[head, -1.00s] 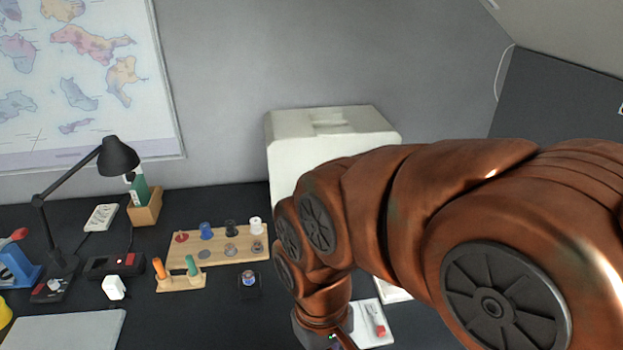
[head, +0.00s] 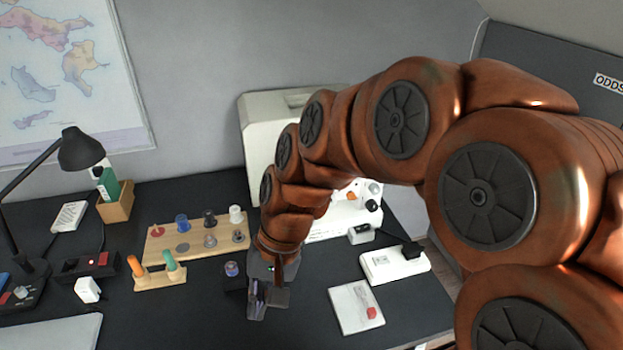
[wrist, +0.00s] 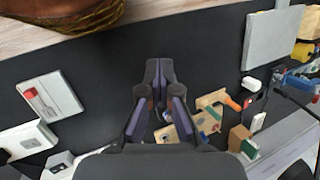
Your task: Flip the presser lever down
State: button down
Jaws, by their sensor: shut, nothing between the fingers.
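A white machine (head: 345,214) with an orange knob and dark dials stands on the desk behind my arm in the head view. My arm hides much of its left side, and I cannot make out a presser lever on it. My gripper (head: 258,305) points down over the dark desk, in front of the machine and to its left. It is shut and empty, well apart from the machine. In the wrist view my gripper (wrist: 160,72) shows its fingers close together. The machine is not clear there.
A large white case (head: 262,125) stands at the wall. A wooden spool rack (head: 160,247) stands left of my gripper. A white power block (head: 380,268) and a white tray (head: 345,318) with a red-handled tool lie to the right. A lamp (head: 80,150) stands far left.

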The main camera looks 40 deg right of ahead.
jog(key=w+d+m+t+y+b, duration=0.3)
jog(key=w+d+m+t, duration=0.5)
jog(key=w+d+m, duration=0.55)
jog(key=d+m+t+h+b, duration=0.2)
jog(key=d+m+t+h, duration=0.2)
jog(key=d, duration=1.8)
jog(key=m+t, duration=0.1)
jog(key=m, duration=0.2)
jog(key=shift+d+m+t, duration=0.35)
jog(key=shift+d+t, duration=0.05)
jog(key=shift+f, duration=0.1)
